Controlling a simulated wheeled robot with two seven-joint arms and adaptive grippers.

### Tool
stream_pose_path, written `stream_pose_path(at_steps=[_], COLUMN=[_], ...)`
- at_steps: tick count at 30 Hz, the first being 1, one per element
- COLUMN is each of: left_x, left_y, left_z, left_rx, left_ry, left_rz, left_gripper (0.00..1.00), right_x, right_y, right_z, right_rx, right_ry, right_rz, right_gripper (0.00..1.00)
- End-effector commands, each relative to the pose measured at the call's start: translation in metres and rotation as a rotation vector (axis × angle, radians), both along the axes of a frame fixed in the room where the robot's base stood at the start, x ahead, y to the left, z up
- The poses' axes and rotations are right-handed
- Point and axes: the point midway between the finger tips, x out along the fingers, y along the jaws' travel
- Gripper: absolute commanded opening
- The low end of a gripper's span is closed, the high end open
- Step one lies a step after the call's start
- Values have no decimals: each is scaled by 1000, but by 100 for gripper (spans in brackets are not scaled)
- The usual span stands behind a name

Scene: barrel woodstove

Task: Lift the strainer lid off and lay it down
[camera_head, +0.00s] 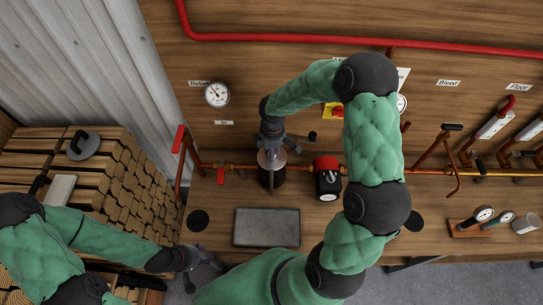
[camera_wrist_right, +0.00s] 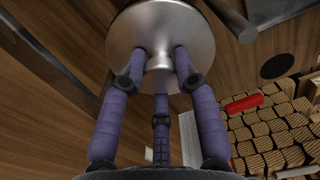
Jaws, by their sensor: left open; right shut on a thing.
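The strainer (camera_head: 271,182) is a dark upright body on the pipe line at the back of the bench. Its lid (camera_head: 268,158) is a silver disc at the top of it; whether it touches the body I cannot tell. In the right wrist view the round metal lid (camera_wrist_right: 150,35) fills the top middle. My right gripper (camera_head: 271,146) reaches down from above and is shut on the lid's central knob, its purple fingers (camera_wrist_right: 160,68) around it. My left gripper (camera_head: 210,265) is open and empty, low near the bench's front left edge.
A grey tray (camera_head: 267,228) lies bare on the bench in front of the strainer. A red-and-black device (camera_head: 327,178) stands right of the strainer. A red-handled valve (camera_head: 179,140) is at left. Stacked firewood (camera_head: 120,175) fills the left side. Gauges (camera_head: 484,213) lie at right.

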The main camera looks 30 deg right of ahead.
Motion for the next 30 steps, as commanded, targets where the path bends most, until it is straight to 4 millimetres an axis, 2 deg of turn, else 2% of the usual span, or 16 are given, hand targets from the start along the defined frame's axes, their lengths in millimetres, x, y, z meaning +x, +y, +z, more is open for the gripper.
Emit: stream_pose_path(at_steps=[25,30], left_x=[0,0], left_y=[0,0], left_z=[15,22], left_rx=[0,0], left_ry=[0,0], left_rz=[0,0], left_gripper=[52,52], right_x=[1,1], right_y=[0,0], right_z=[20,29], right_rx=[0,0], right_ry=[-2,-2], right_rz=[0,0], right_gripper=[0,0])
